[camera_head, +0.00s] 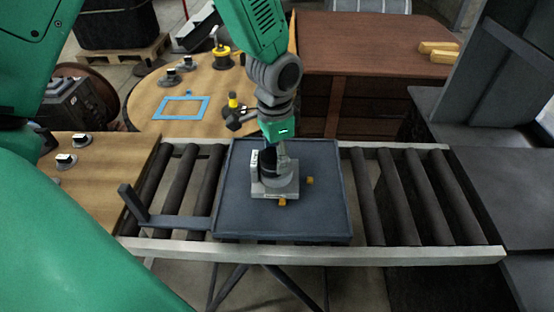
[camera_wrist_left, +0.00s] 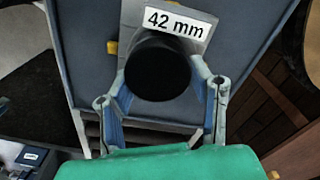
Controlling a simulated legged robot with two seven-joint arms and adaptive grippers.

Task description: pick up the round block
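The round block (camera_wrist_left: 158,68) is a dark cylinder seen end-on in the left wrist view. It stands in a grey holder (camera_wrist_left: 204,25) labelled "42 mm". In the head view the holder (camera_head: 288,190) sits near the middle of a dark tray (camera_head: 320,222). My left gripper (camera_head: 273,150) points down over the block and hides much of it. In the left wrist view its fingers (camera_wrist_left: 161,85) are spread, one on each side of the block; whether the pads touch it is unclear. My right gripper is not in view.
The tray lies on a roller conveyor (camera_head: 325,257) with bare rollers on both sides. An upright dark bracket (camera_head: 133,209) stands left of the tray. Small yellow pieces (camera_head: 309,180) stick out at the holder. Wooden tables (camera_head: 150,105) with a blue frame (camera_head: 183,107) lie behind.

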